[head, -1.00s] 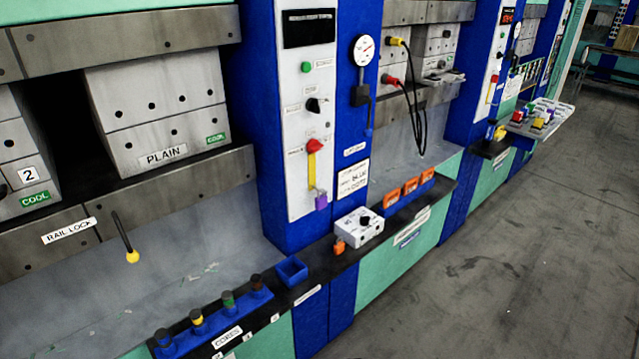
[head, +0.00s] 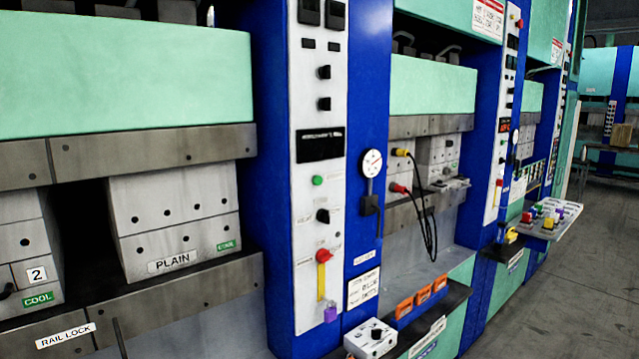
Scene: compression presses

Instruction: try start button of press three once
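A white control panel (head: 319,200) on a blue column faces me at the middle. It has a round green button (head: 318,180) with a small label too blurred to read. Below it are a black knob (head: 323,216) and a red knob (head: 323,255) above a yellow strip (head: 321,280). A purple padlock (head: 330,313) hangs at the strip's lower end. A dark display (head: 320,145) sits above the button. I see no press number, so I cannot tell which press is three. My gripper is not in view.
Floor (head: 560,290) is clear at right.

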